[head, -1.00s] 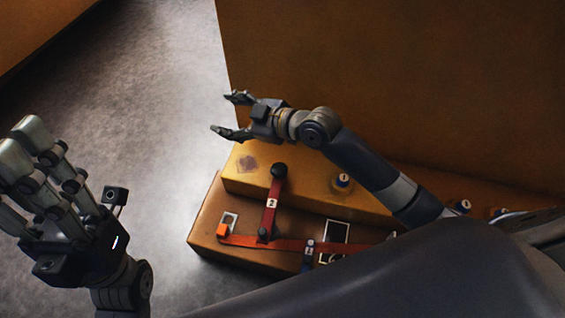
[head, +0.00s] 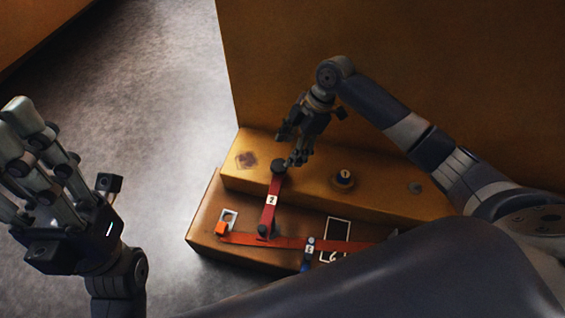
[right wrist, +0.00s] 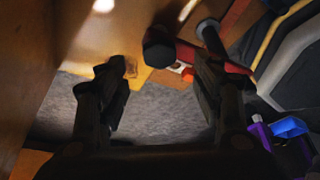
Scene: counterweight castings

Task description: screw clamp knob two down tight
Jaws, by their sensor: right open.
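The red clamp arm (head: 270,200) labelled 2 lies across the yellow-brown casting's step in the head view. A dark knob (head: 279,166) sits at its upper end; I take this as clamp knob two. My right gripper (head: 292,160) is open, fingers pointing down, just right of and close to the knob. In the right wrist view the dark knob (right wrist: 158,48) shows beyond the gap between the spread fingers (right wrist: 160,78), nearer the right finger. Contact cannot be told. My left gripper (head: 45,165) is at the left, away from the casting; its opening is unclear.
An orange strap (head: 280,241) runs along the lower step (head: 205,222) with an orange end piece (head: 221,228). A tall brown wall (head: 400,80) rises behind. Grey floor (head: 160,110) is open at left.

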